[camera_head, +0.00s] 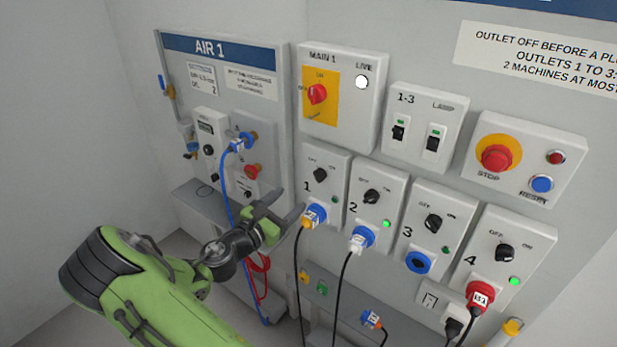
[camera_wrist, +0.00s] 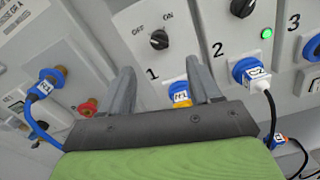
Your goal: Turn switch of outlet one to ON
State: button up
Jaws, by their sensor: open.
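Outlet one (camera_head: 333,160) is a pale box on the wall panel, marked 1, with a small black rotary switch (camera_head: 320,174) between OFF and ON labels. The switch also shows in the wrist view (camera_wrist: 159,39); I cannot tell for certain which label it points at. A yellow plug (camera_head: 307,222) with a white tag sits in its blue socket below. No lit lamp shows on this box. My gripper (camera_head: 289,200) is open and empty, left of and below the switch in the head view. In the wrist view its fingertips (camera_wrist: 159,66) are spread below the switch, which lies between their directions.
Outlet two (camera_head: 376,185), with a lit green lamp and white plug, stands close on the right. Outlets three (camera_head: 433,205) and four (camera_head: 515,228) follow. The red MAIN 1 switch (camera_head: 317,94) is above. The AIR 1 panel (camera_head: 262,105) with a blue hose is left.

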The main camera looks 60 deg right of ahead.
aim_at(316, 177)
jog(key=d, duration=0.4)
jog(key=s+d, duration=0.1)
jog(key=d, duration=0.7)
jog(key=shift+s+d+f, duration=0.1)
jog(key=shift+s, duration=0.2)
jog(key=c, duration=1)
